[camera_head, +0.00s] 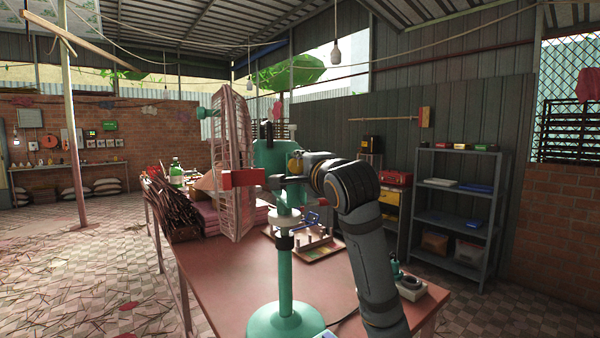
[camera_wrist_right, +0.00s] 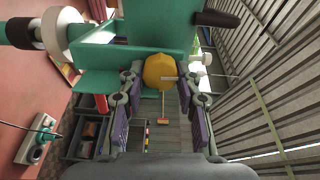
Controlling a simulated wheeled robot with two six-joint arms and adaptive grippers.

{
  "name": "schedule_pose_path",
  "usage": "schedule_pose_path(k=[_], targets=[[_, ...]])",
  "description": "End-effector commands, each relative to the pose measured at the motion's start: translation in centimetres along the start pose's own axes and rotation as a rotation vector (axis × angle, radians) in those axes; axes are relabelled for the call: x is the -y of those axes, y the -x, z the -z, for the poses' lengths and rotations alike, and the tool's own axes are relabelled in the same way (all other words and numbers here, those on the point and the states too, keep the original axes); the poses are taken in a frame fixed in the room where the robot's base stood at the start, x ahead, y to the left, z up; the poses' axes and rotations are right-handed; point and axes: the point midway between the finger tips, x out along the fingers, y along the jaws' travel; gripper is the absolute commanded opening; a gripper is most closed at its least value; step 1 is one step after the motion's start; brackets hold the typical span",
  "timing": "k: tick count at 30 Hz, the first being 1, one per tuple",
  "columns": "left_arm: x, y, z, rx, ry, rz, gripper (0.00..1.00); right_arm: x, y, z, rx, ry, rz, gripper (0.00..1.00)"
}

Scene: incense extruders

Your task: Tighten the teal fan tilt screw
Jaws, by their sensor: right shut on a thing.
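The teal pedestal fan stands on the table, with its teal motor housing (camera_head: 270,155) facing me and its wire cage (camera_head: 236,150) on the left. The yellow tilt screw knob (camera_head: 295,164) is on the housing's right side. In the right wrist view the yellow knob (camera_wrist_right: 158,70) sits between the two fingertips, against the teal bracket (camera_wrist_right: 100,60). My right gripper (camera_wrist_right: 160,82) is shut on the knob. In the head view the right gripper (camera_head: 299,172) is at the knob, partly hidden by its own arm. My left gripper is not clearly visible.
The fan's teal pole and round base (camera_head: 286,318) stand on the reddish table (camera_head: 235,285). A bundle of dark sticks (camera_head: 172,212) and a green bottle (camera_head: 176,174) lie toward the back. A small teal device (camera_head: 409,285) is at the right edge. A grey shelf (camera_head: 455,190) stands behind.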

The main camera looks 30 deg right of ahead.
Motion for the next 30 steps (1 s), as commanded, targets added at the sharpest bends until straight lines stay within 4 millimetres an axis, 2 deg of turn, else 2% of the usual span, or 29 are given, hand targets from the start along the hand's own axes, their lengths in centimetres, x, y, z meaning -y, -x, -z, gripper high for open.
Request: schedule_pose_path(k=[14,15,19,20,30], targets=[[-0.02,-0.14,0.0,0.0,0.0,0.0,0.0,-0.04,-0.02,0.01,-0.001,-0.014,-0.002,0.02],[-0.02,-0.14,0.0,0.0,0.0,0.0,0.0,-0.04,-0.02,0.01,-0.001,-0.013,-0.002,0.36],[-0.02,-0.14,0.0,0.0,0.0,0.0,0.0,-0.04,-0.01,0.01,-0.001,-0.013,-0.002,0.54],[-0.02,-0.14,0.0,0.0,0.0,0.0,0.0,-0.04,-0.01,0.01,-0.001,-0.013,-0.001,0.57],[0.09,-0.15,-0.1,0.001,0.0,0.001,0.0,-0.01,0.35,0.05,-0.001,-0.012,-0.001,0.57]])
